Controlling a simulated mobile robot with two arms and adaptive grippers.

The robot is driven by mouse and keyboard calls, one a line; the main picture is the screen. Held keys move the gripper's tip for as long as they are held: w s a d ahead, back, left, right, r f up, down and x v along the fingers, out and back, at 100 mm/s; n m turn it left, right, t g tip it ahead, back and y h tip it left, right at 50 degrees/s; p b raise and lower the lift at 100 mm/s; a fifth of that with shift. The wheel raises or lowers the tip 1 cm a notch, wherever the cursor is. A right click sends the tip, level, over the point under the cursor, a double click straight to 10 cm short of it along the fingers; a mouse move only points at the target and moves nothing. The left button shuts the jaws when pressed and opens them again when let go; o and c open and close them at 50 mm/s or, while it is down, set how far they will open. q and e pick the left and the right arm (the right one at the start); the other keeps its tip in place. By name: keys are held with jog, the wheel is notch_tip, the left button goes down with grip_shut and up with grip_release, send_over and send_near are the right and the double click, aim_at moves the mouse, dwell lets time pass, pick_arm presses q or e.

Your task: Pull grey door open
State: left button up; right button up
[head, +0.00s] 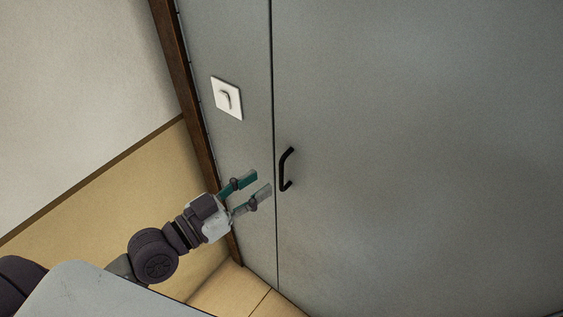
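The large grey door (420,150) fills the middle and right of the head view and looks shut, with a dark vertical seam along its left edge. Its black bar handle (284,169) sits near that seam. My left gripper (264,183) is open, its two fingers apart and pointing right toward the handle. The fingertips are just left of the handle, and nothing is between them. I cannot tell how far they are from the door in depth. My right gripper is not in view.
A white switch plate (227,98) is on the grey panel left of the seam. A dark brown wooden post (185,80) borders that panel. A white and tan wall (80,90) stands at the left. Tan floor tiles (232,288) show at the bottom.

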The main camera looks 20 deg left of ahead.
pick_arm(q)
jog(key=p, duration=0.2)
send_over(282, 190)
jog(key=shift+w+a, duration=0.1)
jog(key=shift+w, duration=0.15)
grip_shut()
